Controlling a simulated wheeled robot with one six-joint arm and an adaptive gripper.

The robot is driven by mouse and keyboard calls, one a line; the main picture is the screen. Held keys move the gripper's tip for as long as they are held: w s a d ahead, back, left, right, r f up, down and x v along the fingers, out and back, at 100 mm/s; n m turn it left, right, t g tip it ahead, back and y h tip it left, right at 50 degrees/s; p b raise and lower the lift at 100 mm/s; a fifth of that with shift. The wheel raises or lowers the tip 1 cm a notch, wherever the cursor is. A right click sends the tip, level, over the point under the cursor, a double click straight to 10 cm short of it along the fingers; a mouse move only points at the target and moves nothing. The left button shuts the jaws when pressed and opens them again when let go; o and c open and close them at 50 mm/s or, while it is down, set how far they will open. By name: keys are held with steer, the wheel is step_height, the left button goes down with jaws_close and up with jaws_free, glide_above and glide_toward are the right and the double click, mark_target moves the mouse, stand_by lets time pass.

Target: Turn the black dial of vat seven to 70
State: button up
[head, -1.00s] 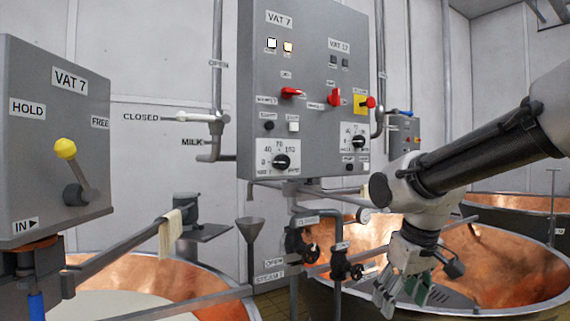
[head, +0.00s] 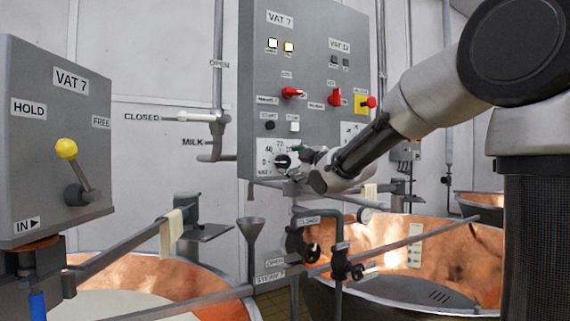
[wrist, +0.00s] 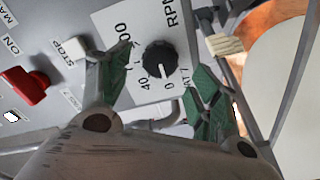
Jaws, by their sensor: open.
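The black dial (head: 282,161) of vat seven sits on a white scale plate at the lower left of the grey control panel (head: 305,60). In the wrist view the dial (wrist: 160,58) shows near the centre, its white mark pointing down the picture close to the "0". My gripper (head: 299,160) is at the dial's right in the head view. In the wrist view my gripper (wrist: 162,76) is open, with one green-padded finger on each side of the dial. I cannot tell whether either finger touches it. The "70" is not readable in the wrist view.
Red switches (head: 292,92) and a red emergency button (head: 369,102) are above on the panel. In the wrist view a red switch (wrist: 24,85) and a white stop button (wrist: 72,50) lie left. Pipes with valves (head: 312,252) stand below. Copper vats (head: 445,240) are on both sides.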

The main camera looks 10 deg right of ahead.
mark_target(286, 162)
steer(key=x, duration=0.5)
steer(key=shift+w, duration=0.2)
steer(key=c, duration=1)
